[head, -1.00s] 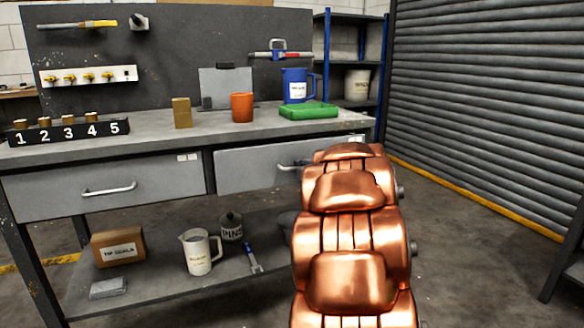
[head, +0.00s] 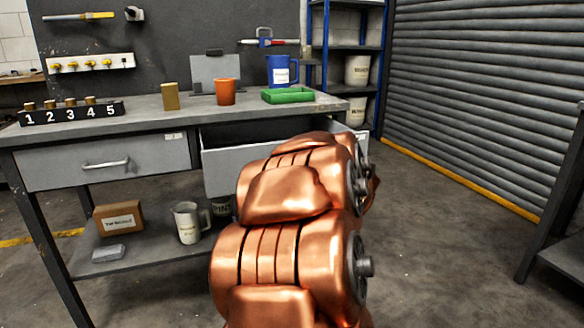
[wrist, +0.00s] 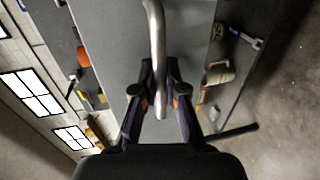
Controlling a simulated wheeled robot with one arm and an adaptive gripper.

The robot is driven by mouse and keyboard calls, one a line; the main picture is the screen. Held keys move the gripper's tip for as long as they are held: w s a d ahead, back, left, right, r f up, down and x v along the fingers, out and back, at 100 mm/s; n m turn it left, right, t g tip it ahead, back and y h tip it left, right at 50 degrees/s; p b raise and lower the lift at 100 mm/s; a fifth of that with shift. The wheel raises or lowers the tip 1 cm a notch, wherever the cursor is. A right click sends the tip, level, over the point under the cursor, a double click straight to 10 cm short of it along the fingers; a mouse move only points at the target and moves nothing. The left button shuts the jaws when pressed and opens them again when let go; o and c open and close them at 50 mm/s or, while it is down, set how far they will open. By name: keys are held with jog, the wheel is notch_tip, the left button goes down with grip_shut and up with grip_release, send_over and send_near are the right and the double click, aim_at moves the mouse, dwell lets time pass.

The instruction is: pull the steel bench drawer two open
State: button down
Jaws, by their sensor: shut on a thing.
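The steel bench (head: 290,108) has two grey drawers side by side. The right drawer (head: 222,172) is partly open, its front standing out from the bench and a dark gap showing above it. The left drawer (head: 70,168) is shut. In the wrist view, my gripper (wrist: 160,78) is shut on the right drawer's steel bar handle (wrist: 155,30), one finger on each side, in front of the grey drawer front (wrist: 120,50). In the head view, my copper arm hides the gripper and this handle.
On the bench top are a numbered block (head: 72,114), an orange cup (head: 225,92), a blue jug (head: 279,72) and a green tray (head: 288,95). A box (head: 118,218) and cream jug (head: 187,222) stand on the lower shelf. Floor (head: 430,240) at right is clear.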

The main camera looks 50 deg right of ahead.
jog(key=c, duration=1.2)
grip_release()
jog(key=shift+s, duration=0.1)
jog(key=v, duration=1.1)
jog(key=shift+s+a, duration=0.2)
jog(key=shift+s, duration=0.15)
jog(key=shift+r, duration=0.1)
